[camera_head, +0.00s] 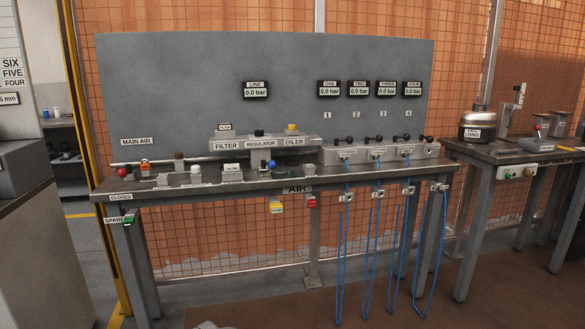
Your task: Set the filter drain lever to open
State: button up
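The filter stands at the label FILTER (226,146) on the grey unit at the back of the workbench (150,191), left of the labels REGULATOR (261,145) and OILER (293,142). A small tag (224,127) sits above the filter. A white labelled block (232,170) stands in front of and below it. A small blue part (271,164) shows to the right of that block. I cannot tell which part is the filter drain lever or how it is set; it is too small here. My gripper is not in view.
A red knob (125,172) stands at the bench's left end, above a CLOSED tag (121,197). Black-handled valves (378,139) line the right side, with blue hoses (368,260) hanging in front. The gauges (257,90) read 0.0 bar. Another bench (480,154) stands right.

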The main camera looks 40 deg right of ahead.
aim_at(272, 165)
jog(key=z, duration=0.6)
jog(key=i, duration=1.5)
jog(key=u, duration=0.25)
